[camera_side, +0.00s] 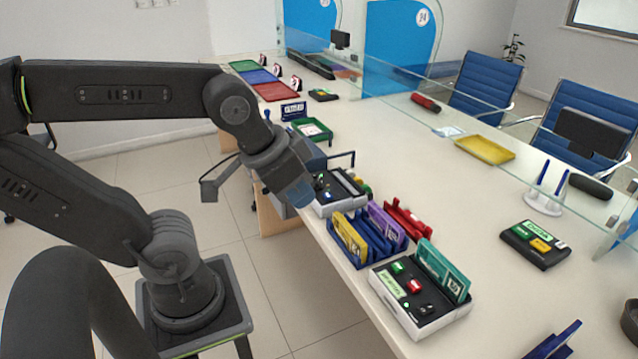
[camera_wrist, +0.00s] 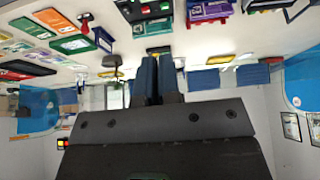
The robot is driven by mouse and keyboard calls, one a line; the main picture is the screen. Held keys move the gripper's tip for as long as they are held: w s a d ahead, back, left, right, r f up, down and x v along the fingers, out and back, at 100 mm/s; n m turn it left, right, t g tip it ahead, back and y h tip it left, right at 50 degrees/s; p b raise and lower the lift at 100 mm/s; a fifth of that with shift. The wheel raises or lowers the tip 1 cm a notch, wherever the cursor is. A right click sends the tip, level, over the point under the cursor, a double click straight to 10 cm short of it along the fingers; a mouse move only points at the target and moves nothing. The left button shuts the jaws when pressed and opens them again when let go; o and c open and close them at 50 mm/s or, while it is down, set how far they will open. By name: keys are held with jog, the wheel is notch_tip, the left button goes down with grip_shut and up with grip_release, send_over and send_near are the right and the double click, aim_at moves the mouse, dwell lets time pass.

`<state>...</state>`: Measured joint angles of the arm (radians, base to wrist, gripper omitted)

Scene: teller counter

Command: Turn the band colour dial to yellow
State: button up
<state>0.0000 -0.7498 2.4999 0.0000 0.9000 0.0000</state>
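I cannot pick out the band colour dial for certain. A white-cased machine with a black top (camera_side: 331,207) stands on the counter just right of my gripper (camera_side: 298,192) in the side view. It has small green and white spots on top, but no clear dial face or pointer. My gripper hangs over the counter's left edge, beside this machine and apparently apart from it. In the wrist view, the two blue fingers of my gripper (camera_wrist: 157,62) lie side by side with no clear gap, and nothing shows held between them.
A white box (camera_side: 433,328) with green and red parts stands nearer the camera. A green tray (camera_side: 313,130) lies behind. The counter right of these (camera_side: 440,200) is largely clear. A glass screen runs along its far side.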

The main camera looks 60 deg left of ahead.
jog(key=shift+o, duration=0.6)
jog(key=shift+w+a+r, duration=0.15)
jog(key=shift+w, duration=0.1)
jog(key=o, duration=0.5)
jog(key=w+a+r+n+g, duration=0.1)
jog(key=w+a+r+n, duration=0.1)
jog(key=w+a, duration=0.4)
jog(key=w+n, duration=0.1)
jog(key=w, duration=0.2)
jog(key=shift+w+a+g+y, duration=0.15)
jog(key=shift+a+g+y, duration=0.1)
jog(key=shift+g+y, duration=0.15)
jog(key=n+g, duration=0.4)
jog(key=n, duration=0.3)
send_over(318, 180)
notch_tip(318, 180, down, 15)
jog(key=shift+h, duration=0.4)
notch_tip(318, 180, down, 13)
jog(key=shift+d, duration=0.1)
jog(key=shift+c, duration=0.3)
grip_shut()
